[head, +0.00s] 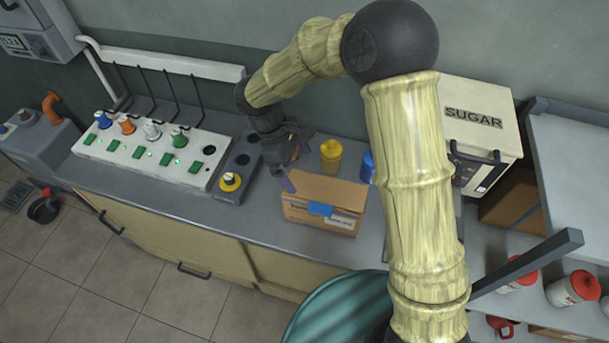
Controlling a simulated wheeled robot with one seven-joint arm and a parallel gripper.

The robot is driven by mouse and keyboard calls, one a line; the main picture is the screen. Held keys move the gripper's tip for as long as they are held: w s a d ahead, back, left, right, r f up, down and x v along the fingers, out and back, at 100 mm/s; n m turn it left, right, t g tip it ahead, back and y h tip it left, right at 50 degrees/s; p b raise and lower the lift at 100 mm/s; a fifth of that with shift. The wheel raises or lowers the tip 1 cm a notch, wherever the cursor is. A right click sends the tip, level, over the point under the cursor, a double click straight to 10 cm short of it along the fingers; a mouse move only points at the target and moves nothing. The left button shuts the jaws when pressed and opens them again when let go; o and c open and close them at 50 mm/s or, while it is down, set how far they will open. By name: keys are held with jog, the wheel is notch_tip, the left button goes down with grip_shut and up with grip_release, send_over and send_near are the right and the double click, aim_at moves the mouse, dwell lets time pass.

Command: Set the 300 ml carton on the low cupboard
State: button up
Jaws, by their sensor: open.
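A brown cardboard carton (318,189) with blue tape and a pale label stands on the grey counter; its print is too small to read, so I cannot tell whether it is the 300 ml one. My gripper (293,168) is open at the carton's back left corner, with its fingers pointing down. I cannot tell whether a finger touches the carton. The counter top (262,222) lies over a low cupboard (200,251) with cream fronts and dark handles. Part of the counter right of the carton is hidden behind my arm.
A yellow jar (331,157) and a blue one (367,166) stand behind the carton. A white panel with green buttons (150,149) is on the left. A SUGAR box (474,130) and a shelf with red-lidded jars (572,289) are on the right. A teal round container (335,313) stands in front.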

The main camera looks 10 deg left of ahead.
jog(key=shift+a+r, duration=0.15)
jog(key=shift+r, duration=0.2)
dwell(0.6)
jog(key=s+d+r+m+t+y, duration=0.1)
jog(key=s+d+m, duration=0.1)
jog(key=d+m, duration=0.3)
jog(key=s+d+r+m+t+y, duration=0.1)
jog(key=s+d+r+m+y, duration=0.1)
jog(key=d+m, duration=0.4)
jog(key=s+d+r+m+t+y, duration=0.1)
jog(key=d+m, duration=0.4)
jog(key=d, duration=0.8)
jog(key=shift+s+d+r+y, duration=0.3)
jog(key=shift+s+r, duration=0.15)
jog(key=shift+s, duration=0.65)
jog(key=shift+c, duration=0.4)
